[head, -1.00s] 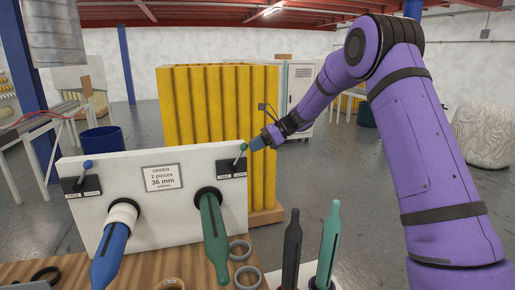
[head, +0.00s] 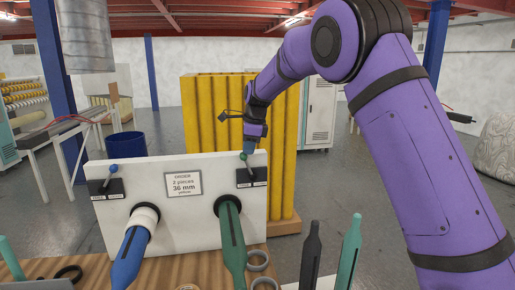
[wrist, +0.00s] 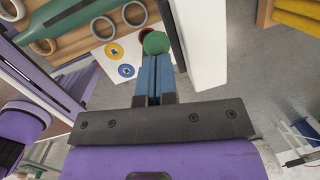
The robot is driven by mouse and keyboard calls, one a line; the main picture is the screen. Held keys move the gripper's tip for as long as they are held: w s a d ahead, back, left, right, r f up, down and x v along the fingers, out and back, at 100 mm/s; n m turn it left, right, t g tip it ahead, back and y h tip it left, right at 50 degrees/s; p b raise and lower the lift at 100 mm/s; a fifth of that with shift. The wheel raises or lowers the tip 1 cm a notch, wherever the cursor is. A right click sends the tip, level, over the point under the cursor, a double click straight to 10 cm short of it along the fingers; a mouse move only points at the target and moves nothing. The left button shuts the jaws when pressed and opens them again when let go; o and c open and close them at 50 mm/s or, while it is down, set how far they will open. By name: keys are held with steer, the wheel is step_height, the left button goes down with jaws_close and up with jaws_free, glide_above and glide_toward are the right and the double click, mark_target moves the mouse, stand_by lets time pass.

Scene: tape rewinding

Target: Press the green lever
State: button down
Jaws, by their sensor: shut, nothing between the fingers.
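The green lever, a round green knob (head: 244,156) on a thin stem, stands on the black plate at the panel's upper right. In the wrist view the green knob (wrist: 156,42) sits just beyond the shut blue fingertips (wrist: 153,57), touching or very nearly so. The lower stem is hidden in that view.
The white panel (head: 205,237) carries a blue-knobbed lever (head: 113,169) at left, an order sign (head: 184,184), and blue and green spindles (head: 231,240). Loose rings (head: 257,259) lie on the wooden table. Dark and teal spindles stand at right. A yellow corrugated stack (head: 213,125) stands behind.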

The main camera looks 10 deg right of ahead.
steer(key=shift+a+f+h, duration=0.25)
steer(key=shift+a+h, duration=0.4)
steer(key=shift+h, duration=0.05)
steer(key=shift+a+f, duration=0.15)
steer(key=shift+a, duration=0.4)
